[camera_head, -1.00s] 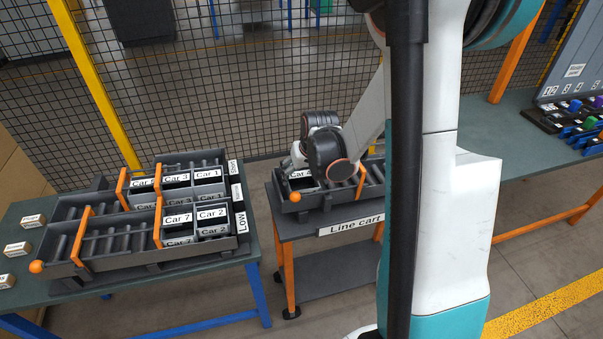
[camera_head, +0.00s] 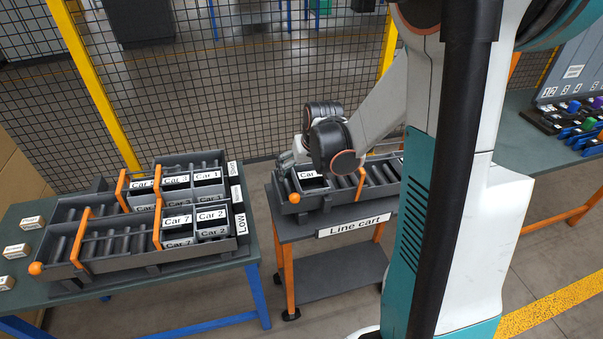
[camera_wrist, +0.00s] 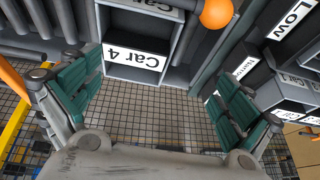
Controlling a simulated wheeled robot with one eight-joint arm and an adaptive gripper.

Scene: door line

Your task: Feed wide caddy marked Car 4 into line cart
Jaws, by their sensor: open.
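The grey caddy marked Car 4 (camera_wrist: 135,60) sits in a lane of the line cart (camera_head: 355,224), with its white label facing my gripper in the wrist view. In the head view its top label (camera_head: 312,175) shows partly behind my wrist. My gripper (camera_wrist: 158,88) is open, with green-padded fingers spread wide and nothing between them. The fingers are in front of the caddy's labelled end; the left finger looks close to its side, but I cannot tell if it touches. In the head view my gripper (camera_head: 288,160) hangs over the cart's left end.
The left table holds a rack (camera_head: 150,265) with lanes marked Short and LOW and several caddies, including Car 7 (camera_head: 177,219) and Car 2 (camera_head: 212,214). An orange ball (camera_head: 295,197) marks the cart lane's end. A mesh fence (camera_head: 250,90) stands behind.

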